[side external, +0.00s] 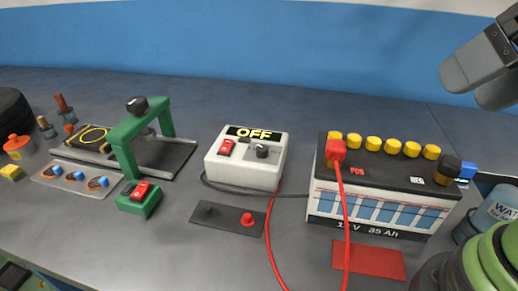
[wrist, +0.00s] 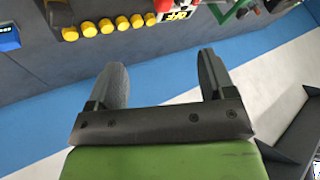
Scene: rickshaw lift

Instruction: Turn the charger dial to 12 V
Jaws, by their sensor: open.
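The charger (side external: 245,165) is a white box on the bench near the middle of the side view. Its display reads OFF in yellow. Its black dial (side external: 262,151) is on the top right of the box, and a red switch (side external: 227,147) is on the left. The dial's pointer is too small to read. In the wrist view the charger display (wrist: 175,16) shows at the top edge. My gripper (wrist: 162,75) is open and empty, its two grey fingers apart. In the side view it is at the upper right (side external: 478,82), well above the bench and away from the charger.
A battery (side external: 375,215) with yellow caps stands right of the charger, a red clamp (side external: 336,150) on it with a red cable. A dark pad (side external: 220,220) and a red pad (side external: 368,260) lie in front. A green frame (side external: 125,150) stands left. A water bottle (side external: 497,212) is at right.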

